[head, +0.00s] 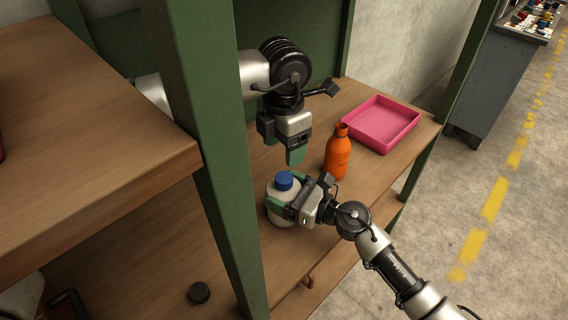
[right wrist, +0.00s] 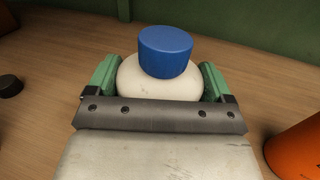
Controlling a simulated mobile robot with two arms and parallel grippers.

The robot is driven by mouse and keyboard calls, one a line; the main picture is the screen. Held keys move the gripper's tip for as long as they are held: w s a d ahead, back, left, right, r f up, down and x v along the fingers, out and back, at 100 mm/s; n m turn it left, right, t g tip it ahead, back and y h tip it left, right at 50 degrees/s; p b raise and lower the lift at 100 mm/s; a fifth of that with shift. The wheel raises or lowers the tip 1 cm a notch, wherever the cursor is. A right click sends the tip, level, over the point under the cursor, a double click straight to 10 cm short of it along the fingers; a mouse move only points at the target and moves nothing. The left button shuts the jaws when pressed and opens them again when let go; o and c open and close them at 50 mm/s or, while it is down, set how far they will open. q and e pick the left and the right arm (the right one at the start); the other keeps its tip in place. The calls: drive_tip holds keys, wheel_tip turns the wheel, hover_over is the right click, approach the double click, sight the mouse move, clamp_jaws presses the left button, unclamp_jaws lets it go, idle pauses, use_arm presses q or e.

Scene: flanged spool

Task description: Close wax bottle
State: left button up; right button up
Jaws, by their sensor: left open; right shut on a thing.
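A white bottle (head: 279,212) stands on the wooden shelf with a blue cap (head: 284,180) on its top. In the right wrist view the white bottle (right wrist: 158,84) and the blue cap (right wrist: 165,52) show close up; the cap sits on top, and I cannot tell whether it is tight. My right gripper (head: 287,190) is shut on the white bottle, one green finger on each side below the cap. My left gripper (head: 288,150) is open and empty, pointing down just above the blue cap and apart from it. No label naming the wax is readable.
An orange bottle (head: 338,155) stands upright close behind my right gripper. A pink tray (head: 380,124) lies at the shelf's far end. A black cap-like disc (head: 199,292) lies at the near left. A green post (head: 205,130) stands left of the white bottle.

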use_arm(q)
drive_tip(key=shift+r, duration=1.65)
use_arm(e)
drive_tip(key=o, duration=1.6)
drive_tip(key=b+v, duration=0.2)
drive_tip(key=v, duration=0.7)
drive_tip(key=shift+s+d+f, duration=0.15)
drive_tip(key=shift+d, duration=0.1)
use_arm(q)
drive_tip(key=shift+f, duration=1.1)
use_arm(e)
drive_tip(key=shift+s+d, duration=0.35)
drive_tip(key=shift+d, duration=0.2)
